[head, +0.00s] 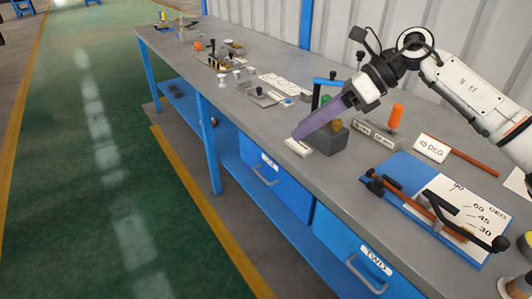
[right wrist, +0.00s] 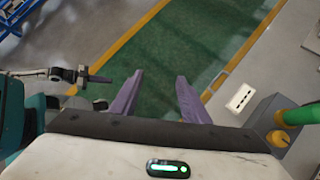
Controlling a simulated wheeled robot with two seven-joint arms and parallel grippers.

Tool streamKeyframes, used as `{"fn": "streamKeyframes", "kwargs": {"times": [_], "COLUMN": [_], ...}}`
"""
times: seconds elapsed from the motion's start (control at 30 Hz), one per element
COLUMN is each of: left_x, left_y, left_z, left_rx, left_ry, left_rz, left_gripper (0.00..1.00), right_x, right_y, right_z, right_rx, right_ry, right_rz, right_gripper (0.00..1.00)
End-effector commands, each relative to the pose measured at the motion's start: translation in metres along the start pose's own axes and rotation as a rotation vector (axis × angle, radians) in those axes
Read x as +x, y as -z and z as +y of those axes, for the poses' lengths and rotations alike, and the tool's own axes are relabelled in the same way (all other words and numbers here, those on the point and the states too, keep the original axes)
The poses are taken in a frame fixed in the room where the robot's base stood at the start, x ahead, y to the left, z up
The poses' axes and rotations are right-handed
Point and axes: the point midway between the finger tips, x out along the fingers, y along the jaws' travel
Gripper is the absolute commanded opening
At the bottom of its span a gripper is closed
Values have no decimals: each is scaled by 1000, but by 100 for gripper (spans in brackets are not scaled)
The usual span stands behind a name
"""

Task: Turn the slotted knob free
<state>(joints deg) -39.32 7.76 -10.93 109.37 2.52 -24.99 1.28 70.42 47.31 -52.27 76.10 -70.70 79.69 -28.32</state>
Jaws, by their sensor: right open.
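A small brass-coloured knob (head: 337,125) sits on a grey block (head: 325,142) near the bench's front edge. The knob (right wrist: 278,139) and block also show at the right of the right wrist view, beside a green cylinder (right wrist: 300,115). I cannot make out a slot in the knob. My right gripper (head: 297,133) has purple fingers, seen side-on in front of the block and partly covering it. In the right wrist view its fingers (right wrist: 158,76) are apart with nothing between them. My left gripper (right wrist: 90,77) shows small at the left there; its opening is unclear.
A white label (head: 298,147) lies before the block. An orange handle (head: 396,116) stands behind to the right, near a "45 DEG" sign (head: 431,148). A blue angle board (head: 408,175) with a lever is at right. Small parts crowd the bench's far end.

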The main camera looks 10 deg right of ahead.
Motion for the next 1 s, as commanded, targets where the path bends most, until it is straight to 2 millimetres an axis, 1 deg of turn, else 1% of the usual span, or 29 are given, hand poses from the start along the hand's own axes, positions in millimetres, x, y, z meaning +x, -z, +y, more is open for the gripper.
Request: {"fn": "streamKeyframes", "kwargs": {"times": [0.03,0.2,0.4,0.5,0.7,1.0], "left_x": [1,3,5,6,7,7], "left_y": [-1,-3,-5,-6,-7,-6], "left_z": [0,0,-1,-1,-1,-1], "left_rx": [0,0,0,0,0,0], "left_ry": [0,0,0,0,0,0], "left_rz": [0,0,0,0,0,0], "left_gripper": [0,0,0,0,0,0], "right_x": [11,41,72,81,90,91], "right_y": [1,-4,-10,-12,-15,-16], "right_z": [4,19,37,44,50,50], "right_rx": [11,58,128,159,193,196], "right_ry": [-22,-98,-183,-215,-245,-248], "right_rz": [-17,-94,-186,-221,-258,-262], "right_gripper": [42,42,42,42,42,42]}}
